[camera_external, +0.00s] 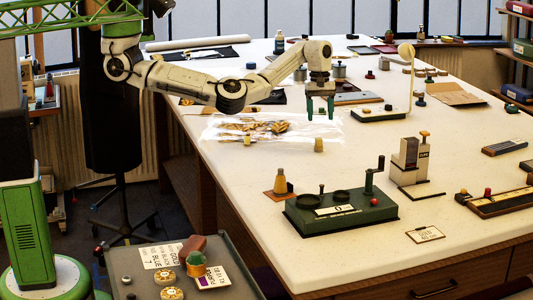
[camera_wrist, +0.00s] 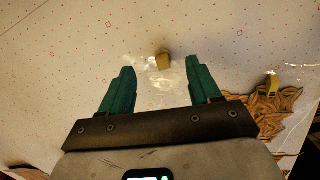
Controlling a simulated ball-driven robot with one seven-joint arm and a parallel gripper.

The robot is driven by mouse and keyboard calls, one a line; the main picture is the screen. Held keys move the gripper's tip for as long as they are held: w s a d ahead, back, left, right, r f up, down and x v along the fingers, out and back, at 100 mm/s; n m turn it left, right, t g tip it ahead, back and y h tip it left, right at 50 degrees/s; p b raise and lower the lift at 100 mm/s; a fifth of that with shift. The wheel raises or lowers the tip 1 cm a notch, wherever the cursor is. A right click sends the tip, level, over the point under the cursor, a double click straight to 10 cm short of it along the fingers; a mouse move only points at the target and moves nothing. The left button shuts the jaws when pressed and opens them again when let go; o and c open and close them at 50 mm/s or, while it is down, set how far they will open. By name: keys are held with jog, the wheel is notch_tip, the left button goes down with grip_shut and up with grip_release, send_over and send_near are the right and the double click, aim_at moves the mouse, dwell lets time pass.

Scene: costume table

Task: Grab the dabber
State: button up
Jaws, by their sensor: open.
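My gripper (camera_external: 320,112) is open and empty, pointing down above the right part of the clear plastic sheet (camera_external: 217,132). In the wrist view, its green fingers (camera_wrist: 163,72) are spread apart. A small tan block (camera_wrist: 163,61) shows between and beyond the fingertips, apart from them; it seems to be the block (camera_external: 319,145) at the sheet's near right corner. A tan, knob-topped piece (camera_external: 280,181) stands upright on a small orange-brown square nearer the camera; it may be the dabber, but I cannot tell for sure. It lies outside the wrist view.
A second tan block (camera_external: 247,142) sits at the sheet's near edge, by a brown heap (camera_wrist: 268,112). A green device (camera_external: 340,212) with a crank stands at the front. A grey stamp stand (camera_external: 410,155) is to its right. A low tray (camera_external: 181,238) holds spools. Bare tabletop lies between.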

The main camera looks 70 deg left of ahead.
aim_at(319, 139)
jog(key=a, duration=0.1)
jog(key=w+a+n, duration=0.1)
jog(key=shift+a+f, duration=0.15)
jog(key=shift+a, duration=0.25)
jog(key=shift+f, duration=0.25)
jog(key=f, duration=0.5)
jog(key=shift+s+d, duration=0.1)
jog(key=shift+d, duration=0.2)
jog(key=shift+s+d+f+p, duration=0.15)
jog(key=shift+f+p, duration=0.25)
jog(key=shift+f, duration=2.2)
jog(key=c, duration=1.1)
jog(key=shift+r, duration=0.15)
